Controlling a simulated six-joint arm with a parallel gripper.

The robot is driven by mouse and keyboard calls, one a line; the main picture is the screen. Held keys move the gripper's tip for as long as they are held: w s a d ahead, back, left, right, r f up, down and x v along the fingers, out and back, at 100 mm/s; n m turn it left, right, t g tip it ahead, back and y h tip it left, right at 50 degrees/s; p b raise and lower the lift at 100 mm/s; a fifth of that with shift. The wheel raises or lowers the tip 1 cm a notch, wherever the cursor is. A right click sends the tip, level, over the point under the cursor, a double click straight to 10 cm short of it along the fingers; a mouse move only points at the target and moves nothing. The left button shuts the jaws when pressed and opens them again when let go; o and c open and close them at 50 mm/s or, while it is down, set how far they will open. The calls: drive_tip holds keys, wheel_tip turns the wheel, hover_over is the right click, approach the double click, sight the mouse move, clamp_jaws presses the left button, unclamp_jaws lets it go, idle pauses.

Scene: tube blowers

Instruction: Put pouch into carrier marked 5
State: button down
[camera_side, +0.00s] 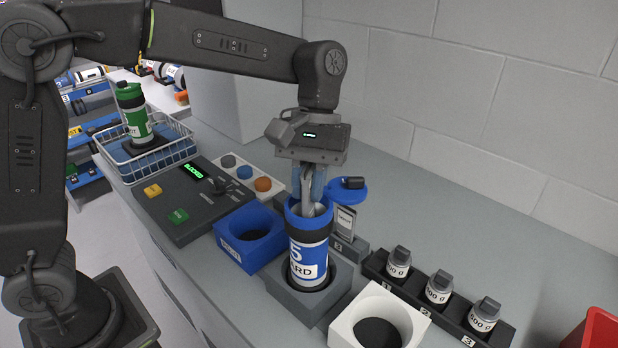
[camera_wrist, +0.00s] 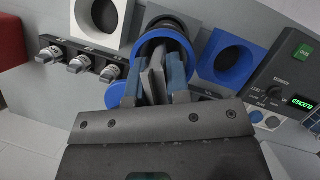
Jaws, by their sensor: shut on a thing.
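The carrier marked 5 (camera_side: 309,258) is a blue cylinder with a white label. It stands upright in a grey square holder (camera_side: 290,300), with its blue lid (camera_side: 352,191) swung open to the right. In the wrist view its open blue rim (camera_wrist: 178,38) lies just beyond the fingers. My gripper (camera_side: 308,196) points down into the carrier's mouth and is shut on a grey pouch (camera_wrist: 157,83). The pouch's lower part is hidden inside the carrier's mouth, so I cannot tell how deep it sits.
A blue square holder (camera_side: 232,250) and a white one (camera_side: 345,324), both with empty round openings, flank the grey holder. Weights (camera_side: 438,287) stand in a dark rack on the right. A small card stand (camera_side: 345,225) is close behind. A control box (camera_side: 168,207) and wire basket (camera_side: 178,131) are left.

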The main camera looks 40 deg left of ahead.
drive_tip(key=c, duration=1)
unclamp_jaws()
drive_tip(key=shift+r, duration=0.1)
drive_tip(key=v, duration=1.3)
drive_tip(key=shift+w+r, duration=0.15)
drive_tip(key=shift+r, duration=0.15)
